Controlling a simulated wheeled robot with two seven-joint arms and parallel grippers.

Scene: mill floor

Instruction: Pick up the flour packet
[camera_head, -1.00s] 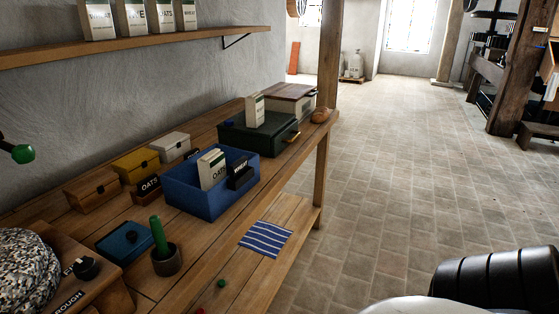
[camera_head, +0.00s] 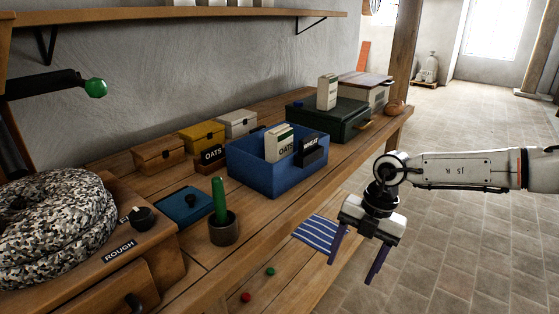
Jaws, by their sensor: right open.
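A pale packet (camera_head: 327,92) with a dark label stands upright on a dark green case (camera_head: 330,122) towards the far end of the bench; its label is too small to read. I cannot tell which packet is flour. My right gripper (camera_head: 353,272) hangs fingers down in front of the bench, to the right of the striped cloth in the picture. Its two purple fingers are apart with nothing between them. It is clear of all packets. My left gripper is not in view.
Small wooden, yellow and white boxes (camera_head: 238,122) line the wall side. A speckled ring-shaped mass (camera_head: 50,225) fills the near left. A striped cloth (camera_head: 318,234) lies low. The right floor is open.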

